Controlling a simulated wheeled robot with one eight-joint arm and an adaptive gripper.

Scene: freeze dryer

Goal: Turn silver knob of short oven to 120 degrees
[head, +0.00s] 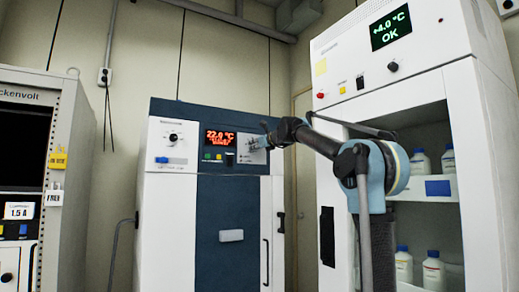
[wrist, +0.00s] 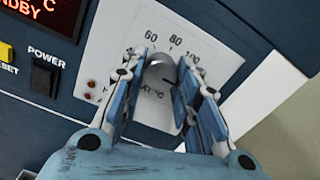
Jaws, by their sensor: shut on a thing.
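The short oven (head: 231,230) is a white and dark blue cabinet in the middle of the head view. Its red display (head: 220,138) reads 22.0 °C. In the wrist view, the silver knob (wrist: 158,74) sits on a white dial plate (wrist: 215,48) with 60, 80 and 100 visible along its top. My gripper (wrist: 163,66) has its two blue fingers on either side of the knob and is shut on it. A dark mark shows on the knob's lower right. The fingers hide other parts of the scale. In the head view, my gripper (head: 262,141) hides most of the knob.
A tall white cabinet (head: 420,75) with a +4.0 °C display and bottles on open shelves stands at the right, behind my arm. A grey instrument rack (head: 68,190) stands at the left. The oven has another knob (head: 173,138) at its upper left. A POWER switch (wrist: 43,75) is left of the dial.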

